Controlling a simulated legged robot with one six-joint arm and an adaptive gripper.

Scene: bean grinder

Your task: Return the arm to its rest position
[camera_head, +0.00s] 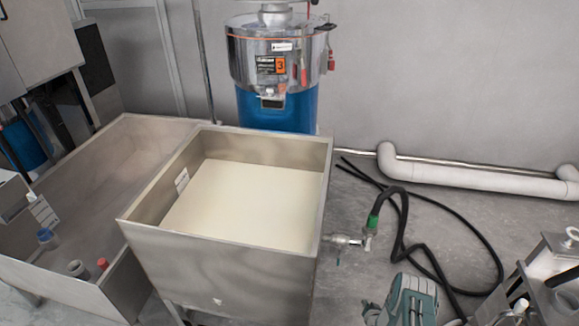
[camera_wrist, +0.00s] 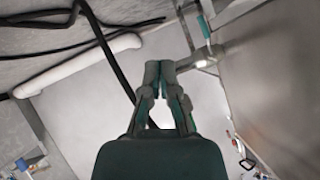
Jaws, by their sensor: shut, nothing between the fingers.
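My gripper (camera_wrist: 160,72) shows in the wrist view with its two dark green and grey fingers brought together at the tips. Nothing is between them. The fingers are in open space between the black hose and the side of the steel tank. In the head view, a teal and grey part of my arm (camera_head: 412,300) shows at the bottom edge, right of the tank; the fingertips are hard to make out there.
The steel tank (camera_head: 225,272) holds pale, cream-coloured contents. The blue grinder (camera_head: 270,108) stands behind. A white pipe (camera_head: 450,176) runs along the wall. Metal equipment (camera_head: 545,275) stands at right.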

